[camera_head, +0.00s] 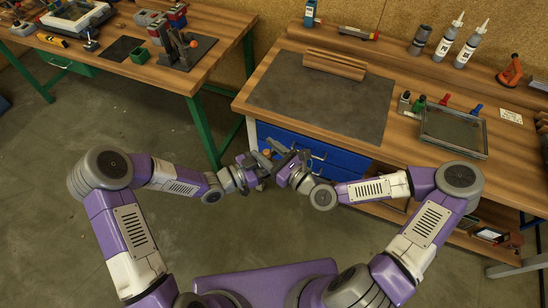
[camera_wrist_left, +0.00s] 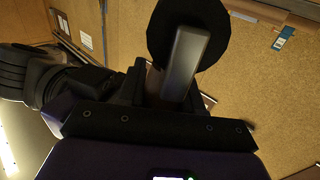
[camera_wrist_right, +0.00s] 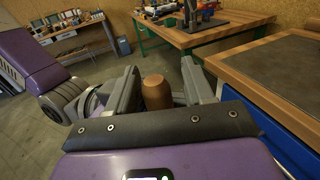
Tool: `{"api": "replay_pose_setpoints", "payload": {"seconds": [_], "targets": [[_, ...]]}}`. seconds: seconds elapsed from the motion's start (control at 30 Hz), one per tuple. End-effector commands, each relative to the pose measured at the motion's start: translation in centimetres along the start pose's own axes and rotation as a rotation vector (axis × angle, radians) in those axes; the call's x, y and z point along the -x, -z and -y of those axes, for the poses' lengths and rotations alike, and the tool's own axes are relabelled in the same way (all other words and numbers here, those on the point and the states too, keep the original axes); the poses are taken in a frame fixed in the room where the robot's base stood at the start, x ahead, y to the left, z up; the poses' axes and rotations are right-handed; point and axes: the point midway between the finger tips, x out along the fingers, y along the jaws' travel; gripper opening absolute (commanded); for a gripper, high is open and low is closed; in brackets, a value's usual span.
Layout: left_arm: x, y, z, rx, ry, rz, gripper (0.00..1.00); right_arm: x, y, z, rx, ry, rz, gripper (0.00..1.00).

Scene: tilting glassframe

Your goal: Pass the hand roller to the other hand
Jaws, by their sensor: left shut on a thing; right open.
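The hand roller shows in the left wrist view as a black disc-like roller (camera_wrist_left: 188,25) with a grey bracket (camera_wrist_left: 186,62). My left gripper (camera_head: 256,170) is shut on it; the exact grip is mostly hidden in the left wrist view. In the right wrist view, the roller's brown handle (camera_wrist_right: 156,92) stands between the two spread fingers of my right gripper (camera_wrist_right: 160,84). The right gripper is open, with the handle nearer its left finger. In the head view the two grippers almost meet, and the right gripper (camera_head: 284,162) hides part of the roller.
Both grippers are over the floor in front of the workbench (camera_head: 236,104) and its blue drawers (camera_head: 345,164). A grey mat (camera_head: 320,105) on that bench carries wooden strips (camera_head: 335,65). A tray (camera_head: 453,132) lies at right. A second bench (camera_head: 215,25) stands at left.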

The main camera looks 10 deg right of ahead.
Motion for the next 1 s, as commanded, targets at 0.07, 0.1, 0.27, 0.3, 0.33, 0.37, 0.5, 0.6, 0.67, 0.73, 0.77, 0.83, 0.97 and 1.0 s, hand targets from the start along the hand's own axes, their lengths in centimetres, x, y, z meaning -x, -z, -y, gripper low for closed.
{"api": "replay_pose_setpoints", "payload": {"seconds": [0.07, 0.1, 0.27, 0.3, 0.33, 0.37, 0.5, 0.6, 0.67, 0.73, 0.77, 0.83, 0.97, 1.0], "targets": [[-0.2, 0.2, -0.1, -0.002, -0.003, -0.004, 0.00, 0.0, -0.1, -0.9, -0.002, -0.025, -0.001, 0.64], [-0.2, 0.2, -0.1, -0.002, -0.003, -0.004, 0.00, 0.1, -0.1, -0.9, -0.003, -0.026, -0.001, 0.64], [-0.3, 0.2, -0.1, -0.002, -0.003, -0.005, 0.00, 0.0, -0.1, -1.0, -0.003, -0.027, 0.000, 0.64], [-0.3, 0.3, -0.1, -0.002, -0.004, -0.005, 0.00, 0.0, -0.1, -1.0, -0.002, -0.028, 0.000, 0.64], [-0.3, 0.3, -0.1, -0.002, -0.004, -0.005, 0.00, 0.0, -0.2, -1.0, -0.002, -0.028, 0.000, 0.64], [-0.3, 0.3, -0.1, -0.002, -0.004, -0.005, 0.00, 0.0, -0.3, -1.0, -0.002, -0.028, 0.001, 0.64], [-0.3, 0.2, -0.1, -0.002, -0.004, -0.004, 0.00, 0.0, -1.5, -0.9, 0.001, -0.027, 0.004, 0.64], [-0.2, 0.1, -0.1, 0.000, -0.003, 0.000, 0.00, 0.0, -3.3, -0.9, 0.005, -0.025, 0.006, 0.64], [-0.2, 0.1, -0.1, 0.000, -0.003, 0.000, 0.00, 0.0, -4.4, -0.7, 0.005, -0.021, 0.006, 0.64], [-0.2, 0.1, -0.1, 0.000, -0.002, -0.001, 0.00, 0.0, -5.6, -0.6, 0.005, -0.018, 0.004, 0.64], [-0.2, 0.1, -0.1, 0.000, -0.002, -0.001, 0.00, 0.0, -6.2, -0.5, 0.005, -0.014, 0.004, 0.64], [-0.2, 0.1, 0.0, -0.001, -0.002, -0.002, 0.00, 0.0, -7.2, -0.4, 0.005, -0.011, 0.003, 0.64], [-0.1, 0.1, 0.0, -0.001, -0.002, -0.002, 0.00, 0.0, -8.9, -0.2, 0.004, -0.006, 0.002, 0.64], [-0.1, 0.1, 0.0, -0.001, -0.002, -0.002, 0.00, 0.0, -9.2, -0.1, 0.002, -0.005, 0.001, 0.64]]}}
